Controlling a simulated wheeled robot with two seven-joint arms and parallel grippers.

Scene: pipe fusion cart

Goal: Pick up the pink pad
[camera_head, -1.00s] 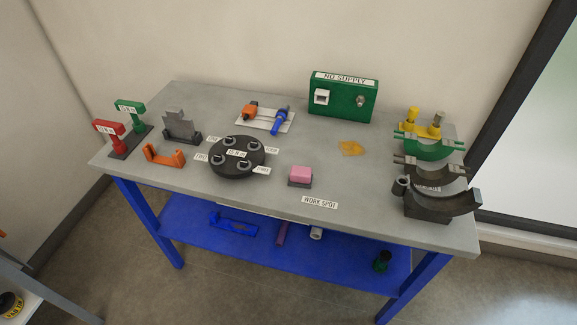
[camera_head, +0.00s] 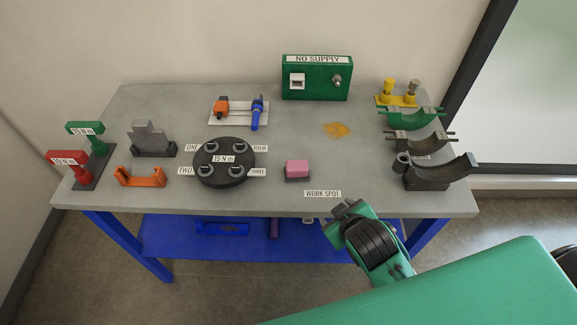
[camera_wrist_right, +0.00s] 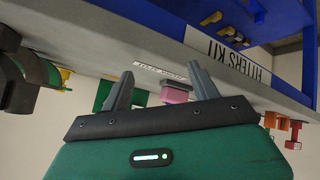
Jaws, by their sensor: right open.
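The pink pad (camera_head: 297,166) sits on a small dark base on the grey tabletop, left of the "WORK SPOT" label. It also shows in the right wrist view (camera_wrist_right: 175,95), beyond and between the two fingers. My right gripper (camera_head: 343,207) is at the front edge of the table, to the right of the pad and nearer to me. In the right wrist view my right gripper (camera_wrist_right: 160,88) is open, its fingers apart and empty. The picture there looks upside down. My left gripper is not in view.
A black round stand (camera_head: 224,165) with labelled posts is left of the pad. An orange cradle (camera_head: 140,176) lies farther left. Dark half-ring clamps (camera_head: 440,172) stand at the right. A green "NO SUPPLY" box (camera_head: 317,79) is at the back.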

